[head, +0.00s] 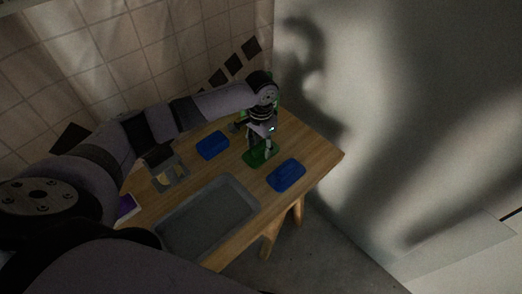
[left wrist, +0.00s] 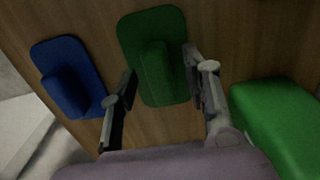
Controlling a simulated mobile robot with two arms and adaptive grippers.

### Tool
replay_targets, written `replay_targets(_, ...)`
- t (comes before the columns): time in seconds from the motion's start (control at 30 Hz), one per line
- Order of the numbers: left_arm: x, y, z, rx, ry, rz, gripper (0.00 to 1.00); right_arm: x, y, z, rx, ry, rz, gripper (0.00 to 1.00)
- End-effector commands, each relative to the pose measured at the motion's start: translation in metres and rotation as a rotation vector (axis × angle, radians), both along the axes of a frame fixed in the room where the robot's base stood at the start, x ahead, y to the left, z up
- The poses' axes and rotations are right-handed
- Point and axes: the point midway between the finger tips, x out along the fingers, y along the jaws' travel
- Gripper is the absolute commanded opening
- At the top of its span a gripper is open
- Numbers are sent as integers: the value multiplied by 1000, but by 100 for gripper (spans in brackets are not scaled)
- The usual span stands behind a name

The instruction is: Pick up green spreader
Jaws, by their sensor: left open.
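The green spreader (left wrist: 153,60) is a flat green plate with a raised handle block, lying on the wooden table. In the head view the green spreader (head: 262,156) sits between two blue pieces, partly hidden by my gripper. My left gripper (head: 266,148) is over it, pointing down. In the left wrist view my left gripper (left wrist: 160,82) is open, with one finger on each side of the handle. Whether the fingers touch the handle I cannot tell. My right gripper does not show.
A blue spreader (head: 286,175) lies to the right and a blue piece (head: 213,145) to the left. A green block (left wrist: 280,125) is close beside my gripper in the wrist view. A grey tray (head: 172,243) fills the table's near part. A tiled wall (head: 130,45) stands behind.

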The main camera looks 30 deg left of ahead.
Motion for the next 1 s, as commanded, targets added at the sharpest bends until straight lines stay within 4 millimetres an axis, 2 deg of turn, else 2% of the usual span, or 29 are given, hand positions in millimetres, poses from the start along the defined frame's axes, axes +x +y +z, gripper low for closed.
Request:
replay_targets(0.13, 0, 0, -6, 0, 0, 0, 43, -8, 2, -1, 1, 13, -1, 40)
replay_targets(0.3, 0, 0, -6, 0, 0, 0, 43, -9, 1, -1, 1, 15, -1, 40)
replay_targets(0.9, 0, 0, -5, 1, 0, 0, 3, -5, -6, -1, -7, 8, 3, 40)
replay_targets(1.0, 0, 0, -5, 1, 0, 0, 0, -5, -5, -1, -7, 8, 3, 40)
